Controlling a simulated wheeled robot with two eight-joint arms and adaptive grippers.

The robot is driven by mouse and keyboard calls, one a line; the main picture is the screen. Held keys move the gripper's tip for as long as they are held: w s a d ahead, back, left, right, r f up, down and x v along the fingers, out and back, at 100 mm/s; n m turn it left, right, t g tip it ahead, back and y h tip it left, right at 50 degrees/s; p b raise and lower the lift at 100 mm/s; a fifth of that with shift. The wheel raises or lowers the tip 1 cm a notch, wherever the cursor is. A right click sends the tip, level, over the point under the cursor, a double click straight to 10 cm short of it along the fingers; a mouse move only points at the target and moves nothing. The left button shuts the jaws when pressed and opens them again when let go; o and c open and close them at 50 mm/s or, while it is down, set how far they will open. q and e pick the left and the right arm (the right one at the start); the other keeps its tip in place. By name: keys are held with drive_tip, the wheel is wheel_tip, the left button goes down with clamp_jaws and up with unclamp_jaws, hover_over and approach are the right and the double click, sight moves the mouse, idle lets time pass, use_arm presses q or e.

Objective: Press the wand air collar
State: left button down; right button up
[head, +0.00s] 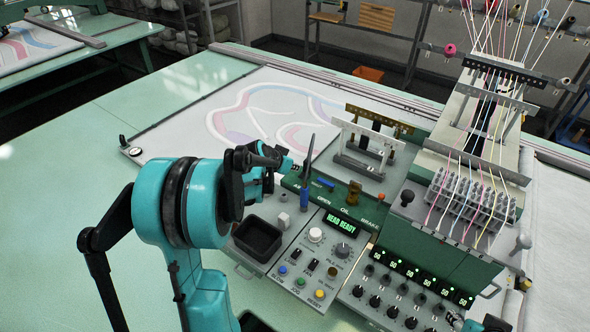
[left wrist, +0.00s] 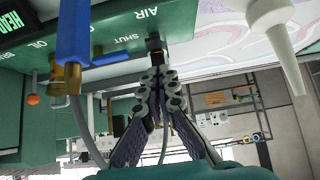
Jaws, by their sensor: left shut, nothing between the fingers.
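My left gripper (head: 284,163) is shut and empty at the left end of the green valve panel (head: 349,205). In the left wrist view its fingertips (left wrist: 157,75) are together just below a small dark fitting (left wrist: 155,45) under the AIR label; I cannot tell whether they touch. An upright blue handle (head: 304,198) with a dark tapered upper part stands close to the right of the gripper. In the left wrist view a blue cylinder (left wrist: 71,38) with a brass end is at left. I cannot single out the air collar. Part of my right gripper (head: 458,319) shows at the bottom edge.
A blue lever (head: 325,183) sits on the panel. A black tray (head: 257,238) and a control box (head: 318,262) with knobs and buttons lie in front. The threaded tufting head (head: 472,200) stands at right. The green table (head: 60,235) is clear at left.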

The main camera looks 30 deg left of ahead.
use_arm(q)
drive_tip(key=v, duration=0.6)
drive_tip(key=shift+d+r+p, duration=0.3)
use_arm(e)
drive_tip(key=shift+w+d+r, duration=0.2)
drive_tip(key=shift+d, duration=0.1)
use_arm(q)
drive_tip(key=shift+s, duration=0.15)
